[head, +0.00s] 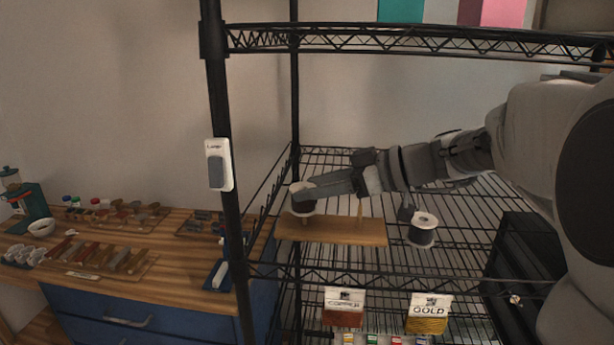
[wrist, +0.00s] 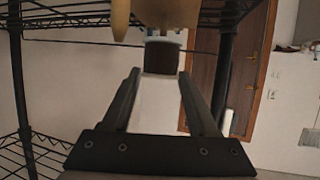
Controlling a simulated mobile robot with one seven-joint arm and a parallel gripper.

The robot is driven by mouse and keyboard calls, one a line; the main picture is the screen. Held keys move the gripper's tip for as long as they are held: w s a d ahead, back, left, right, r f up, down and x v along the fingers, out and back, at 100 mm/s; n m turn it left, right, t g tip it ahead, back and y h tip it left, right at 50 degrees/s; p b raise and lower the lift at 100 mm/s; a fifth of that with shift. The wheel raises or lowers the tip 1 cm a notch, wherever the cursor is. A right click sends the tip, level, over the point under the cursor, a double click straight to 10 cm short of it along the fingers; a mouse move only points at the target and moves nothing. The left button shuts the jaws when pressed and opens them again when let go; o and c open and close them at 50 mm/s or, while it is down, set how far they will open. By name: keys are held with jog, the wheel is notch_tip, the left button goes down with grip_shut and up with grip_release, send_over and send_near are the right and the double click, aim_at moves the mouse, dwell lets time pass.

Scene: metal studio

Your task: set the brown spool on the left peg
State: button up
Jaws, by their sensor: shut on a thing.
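The brown spool (head: 302,207), dark brown between pale flanges, is held between the fingers of my gripper (head: 307,194), above the left end of a wooden board (head: 335,232). In the wrist view, its brown winding (wrist: 162,57) and white flange (wrist: 158,105) show between the fingers of my gripper (wrist: 160,85). A short bit of the left peg (head: 305,221) shows under the spool; whether the peg's top is inside the spool cannot be told. The right peg (head: 360,208) stands bare. A wooden peg tip (wrist: 120,22) shows at the top of the wrist view.
The board lies on a black wire shelf (head: 380,262). Another dark spool with white flanges (head: 422,231) stands right of the board. A rack post (head: 222,110) is to the left, an upper shelf (head: 400,40) overhead. A wooden workbench (head: 175,250) stands farther left.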

aim_at(316, 203)
jog(key=shift+f, duration=0.85)
jog(key=shift+d+b, duration=0.1)
jog(key=shift+b, duration=1.5)
dwell(0.4)
jog(key=shift+f+b, duration=0.65)
jog(key=shift+b, duration=0.25)
jog(key=o, duration=1.1)
jog(key=shift+c, duration=0.2)
jog(key=shift+b+v, duration=0.65)
jog(key=shift+v, duration=4.9)
jog(key=shift+f, duration=0.1)
